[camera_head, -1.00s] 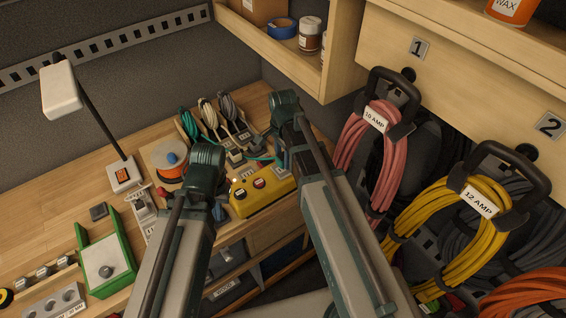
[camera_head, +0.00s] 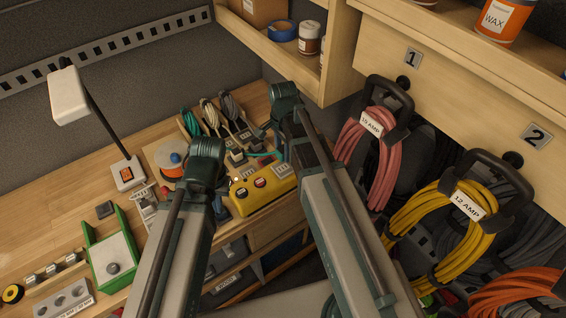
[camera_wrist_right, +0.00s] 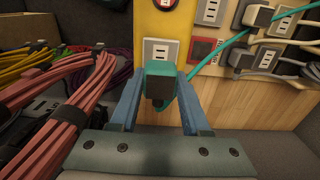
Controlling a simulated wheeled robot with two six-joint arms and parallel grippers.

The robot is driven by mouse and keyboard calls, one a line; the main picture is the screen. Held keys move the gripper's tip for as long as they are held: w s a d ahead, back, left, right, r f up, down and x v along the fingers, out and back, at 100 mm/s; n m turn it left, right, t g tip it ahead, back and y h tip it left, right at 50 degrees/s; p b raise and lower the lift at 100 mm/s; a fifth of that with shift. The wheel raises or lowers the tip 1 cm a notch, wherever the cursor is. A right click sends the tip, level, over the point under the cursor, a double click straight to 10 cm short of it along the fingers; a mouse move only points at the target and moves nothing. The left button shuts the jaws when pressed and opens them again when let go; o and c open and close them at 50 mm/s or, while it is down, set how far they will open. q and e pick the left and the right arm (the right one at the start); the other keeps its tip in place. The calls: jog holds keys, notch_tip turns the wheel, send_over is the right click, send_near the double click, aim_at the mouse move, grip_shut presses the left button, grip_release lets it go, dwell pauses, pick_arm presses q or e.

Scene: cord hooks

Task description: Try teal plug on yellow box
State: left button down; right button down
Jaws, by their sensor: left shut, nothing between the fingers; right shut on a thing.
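The yellow box (camera_head: 243,202) stands near the bench's front edge, with round red and dark buttons on top. It also shows behind the plug in the right wrist view (camera_wrist_right: 152,22), above a pale socket plate (camera_wrist_right: 150,47). My right gripper (camera_wrist_right: 160,92) is shut on the teal plug (camera_wrist_right: 160,69), in front of the plate; whether they touch cannot be told. A teal cord (camera_wrist_right: 215,52) runs from the plug up to the right. In the head view my right gripper (camera_head: 281,148) is mostly hidden by its arm. My left gripper (camera_head: 221,207) is shut and empty, just left of the box.
Several coiled cords and plugs (camera_head: 210,115) stand at the back. A green tray (camera_head: 88,262) and a lamp (camera_head: 70,95) are at left. Pink (camera_head: 362,160) and yellow (camera_head: 405,220) cord bundles hang at right. The bench's left back is clear.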

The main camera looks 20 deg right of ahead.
dwell(0.3)
